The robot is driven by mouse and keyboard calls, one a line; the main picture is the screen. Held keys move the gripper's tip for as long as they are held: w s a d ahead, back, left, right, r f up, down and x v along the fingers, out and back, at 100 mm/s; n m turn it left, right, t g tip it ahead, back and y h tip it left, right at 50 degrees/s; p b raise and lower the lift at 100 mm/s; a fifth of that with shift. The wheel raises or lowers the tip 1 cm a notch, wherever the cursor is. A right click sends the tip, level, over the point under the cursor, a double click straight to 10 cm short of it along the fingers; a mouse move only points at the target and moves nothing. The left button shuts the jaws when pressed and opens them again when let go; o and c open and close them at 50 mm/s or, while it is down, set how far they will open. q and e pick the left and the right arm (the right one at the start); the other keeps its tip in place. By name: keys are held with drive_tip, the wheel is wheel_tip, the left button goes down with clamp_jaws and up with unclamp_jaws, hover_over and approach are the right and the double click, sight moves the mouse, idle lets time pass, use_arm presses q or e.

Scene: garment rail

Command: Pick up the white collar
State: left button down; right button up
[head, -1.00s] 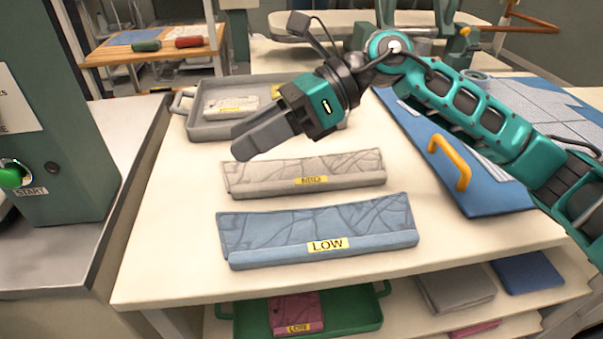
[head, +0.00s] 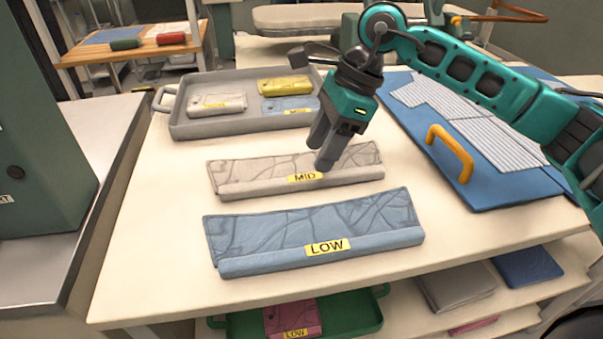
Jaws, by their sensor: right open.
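The white collar (head: 240,173) lies flat on the table, a pale crinkled strip with a yellow MID label. I cannot tell whether the fingertips touch the cloth. A blue collar (head: 290,232) with a LOW label lies in front of the white one. My left gripper is not in view.
A grey tray (head: 185,127) behind holds small white, yellow and blue pieces. A blue board (head: 490,195) with an orange handle (head: 455,150) and striped cloth lies at the right. A green tray (head: 365,325) is on the shelf below. A machine (head: 40,130) stands at the left.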

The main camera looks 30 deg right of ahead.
sight(306, 177)
drive_tip(key=x, duration=0.5)
drive_tip(key=shift+s+a+f, duration=0.1)
drive_tip(key=shift+a+f, duration=0.05)
drive_tip(key=shift+a, duration=0.1)
clamp_jaws()
